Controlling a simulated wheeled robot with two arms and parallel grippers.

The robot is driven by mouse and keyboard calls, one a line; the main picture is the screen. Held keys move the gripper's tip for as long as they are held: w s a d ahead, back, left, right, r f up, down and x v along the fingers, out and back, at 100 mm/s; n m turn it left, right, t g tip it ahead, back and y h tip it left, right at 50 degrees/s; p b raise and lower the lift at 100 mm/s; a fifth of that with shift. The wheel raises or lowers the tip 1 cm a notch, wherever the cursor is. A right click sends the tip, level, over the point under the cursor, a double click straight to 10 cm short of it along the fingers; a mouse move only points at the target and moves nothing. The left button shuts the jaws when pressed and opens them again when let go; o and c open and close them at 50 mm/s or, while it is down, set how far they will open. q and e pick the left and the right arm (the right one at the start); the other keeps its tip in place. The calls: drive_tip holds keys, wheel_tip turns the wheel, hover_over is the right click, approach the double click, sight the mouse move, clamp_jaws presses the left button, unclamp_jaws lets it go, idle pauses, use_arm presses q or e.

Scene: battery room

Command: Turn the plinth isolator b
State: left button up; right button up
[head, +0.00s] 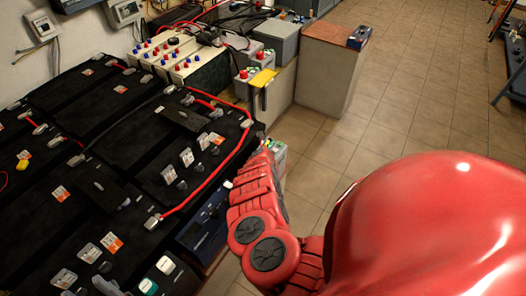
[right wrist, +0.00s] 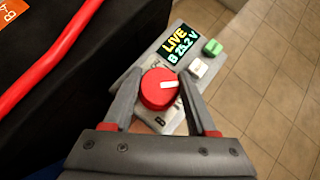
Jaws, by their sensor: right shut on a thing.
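In the right wrist view, plinth isolator B is a grey box (right wrist: 133,83) with a round red knob (right wrist: 156,97). A white pointer mark on the knob points to the right of the picture. My right gripper (right wrist: 160,84) is shut on the knob, one finger on each side. A small display (right wrist: 180,46) reads "LIVE" with a voltage in the twenties beside B. A green button (right wrist: 212,47) and a white button (right wrist: 198,68) sit beside the display. In the head view my right arm hides the gripper and most of the isolator (head: 281,155). My left gripper is out of view.
Black-topped battery banks (head: 140,150) with terminals, tags and red cables fill the left. A red cable (right wrist: 45,62) runs close by in the wrist view. A plinth (head: 328,75) stands at the back. Tiled floor (head: 410,80) is open on the right.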

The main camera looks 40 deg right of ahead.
drive_tip(key=shift+f+m+g+h+b, duration=0.2)
drive_tip(key=shift+m+g+h+b, duration=0.3)
drive_tip(key=shift+m, duration=0.5)
drive_tip(key=m+g+h+b, duration=0.1)
drive_tip(key=m+b, duration=0.1)
drive_tip(key=b, duration=0.3)
drive_tip(key=m+g+h+b, duration=0.1)
drive_tip(key=m+g+b, duration=0.1)
drive_tip(key=b, duration=0.3)
drive_tip(key=shift+d+f+m+h, duration=0.1)
drive_tip(key=shift+m+h, duration=0.2)
drive_tip(key=shift+m, duration=0.4)
drive_tip(key=shift+s+r+m+g+b, duration=0.1)
drive_tip(key=shift+r+m+g+b, duration=0.15)
drive_tip(key=shift+g+b, duration=0.45)
drive_tip(key=o, duration=1.4)
drive_tip(key=shift+c, duration=0.2)
